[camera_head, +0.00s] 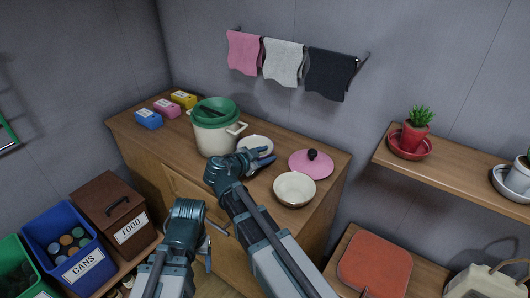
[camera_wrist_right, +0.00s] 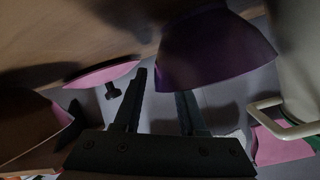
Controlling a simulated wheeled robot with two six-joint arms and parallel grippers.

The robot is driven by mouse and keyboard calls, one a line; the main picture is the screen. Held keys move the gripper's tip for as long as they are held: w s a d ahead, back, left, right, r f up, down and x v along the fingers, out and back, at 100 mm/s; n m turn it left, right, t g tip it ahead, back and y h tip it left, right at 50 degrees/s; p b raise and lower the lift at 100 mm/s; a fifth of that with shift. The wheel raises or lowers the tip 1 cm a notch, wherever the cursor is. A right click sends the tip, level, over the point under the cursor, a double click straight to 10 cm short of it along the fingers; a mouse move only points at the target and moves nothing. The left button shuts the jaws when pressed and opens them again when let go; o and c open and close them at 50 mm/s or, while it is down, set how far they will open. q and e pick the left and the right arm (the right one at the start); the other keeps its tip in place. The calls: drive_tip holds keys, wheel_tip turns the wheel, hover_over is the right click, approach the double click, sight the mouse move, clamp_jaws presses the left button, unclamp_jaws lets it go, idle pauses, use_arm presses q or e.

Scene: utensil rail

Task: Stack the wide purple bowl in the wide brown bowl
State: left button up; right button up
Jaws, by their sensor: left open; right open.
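The wide purple bowl (camera_wrist_right: 215,52) shows its dark purple outside in the right wrist view. In the head view its pale inside (camera_head: 254,139) shows behind my right gripper (camera_head: 264,157). My right gripper is open, with its fingers at the near side of this bowl; in the right wrist view one finger overlaps the rim, and I cannot tell if they touch. The wide brown bowl (camera_head: 294,190) stands upright at the counter's right front, cream and empty inside; its brown outside (camera_wrist_right: 28,128) shows in the right wrist view. My left gripper (camera_head: 212,246) is open and empty, low before the counter.
A pink lid with a black knob (camera_head: 311,164) lies behind the brown bowl. A cream pot (camera_head: 214,140) with a green colander (camera_head: 215,108) stands left of the purple bowl. Several small boxes (camera_head: 149,119) sit at the back left. Cloths (camera_head: 284,63) hang above.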

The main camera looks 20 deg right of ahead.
drive_tip(key=shift+a, duration=0.1)
drive_tip(key=shift+c, duration=0.6)
clamp_jaws()
idle(0.7)
